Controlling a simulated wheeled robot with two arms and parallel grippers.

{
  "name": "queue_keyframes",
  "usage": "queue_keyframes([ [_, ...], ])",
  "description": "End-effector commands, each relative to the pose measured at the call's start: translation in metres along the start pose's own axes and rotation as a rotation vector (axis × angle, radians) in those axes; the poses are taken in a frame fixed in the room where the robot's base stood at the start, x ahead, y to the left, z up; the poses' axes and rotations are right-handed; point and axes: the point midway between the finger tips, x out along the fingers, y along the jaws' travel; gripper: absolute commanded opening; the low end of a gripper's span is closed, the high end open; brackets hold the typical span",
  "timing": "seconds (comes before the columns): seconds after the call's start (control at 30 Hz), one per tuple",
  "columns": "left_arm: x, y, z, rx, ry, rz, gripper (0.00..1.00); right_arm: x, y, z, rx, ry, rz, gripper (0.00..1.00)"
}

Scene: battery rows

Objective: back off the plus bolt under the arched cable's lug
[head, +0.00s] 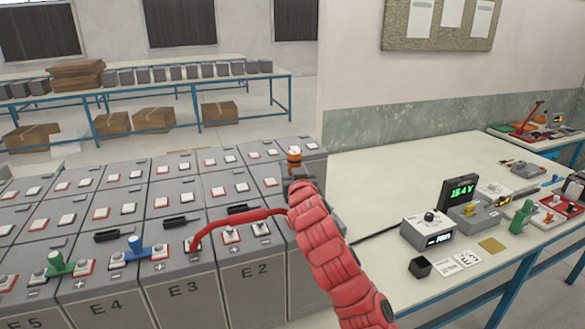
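My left gripper is out of view.
A blue link (136,248) and a green link (60,265) bridge terminals left of E3. Black pieces (174,222) lie on the front batteries. The right bench (400,160) holds a meter box (432,230), a lit display (459,194) and tools; its back left is clear.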

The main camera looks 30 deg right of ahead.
Motion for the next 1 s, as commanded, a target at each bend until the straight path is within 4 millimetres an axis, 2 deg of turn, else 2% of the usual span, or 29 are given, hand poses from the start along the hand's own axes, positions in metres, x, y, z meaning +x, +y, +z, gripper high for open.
queue_keyframes([
  [1.0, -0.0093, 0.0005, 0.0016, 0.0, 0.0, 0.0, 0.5, 0.0006, 0.0002, 0.0076, 0.004, -0.015, 0.0, 0.0],
])
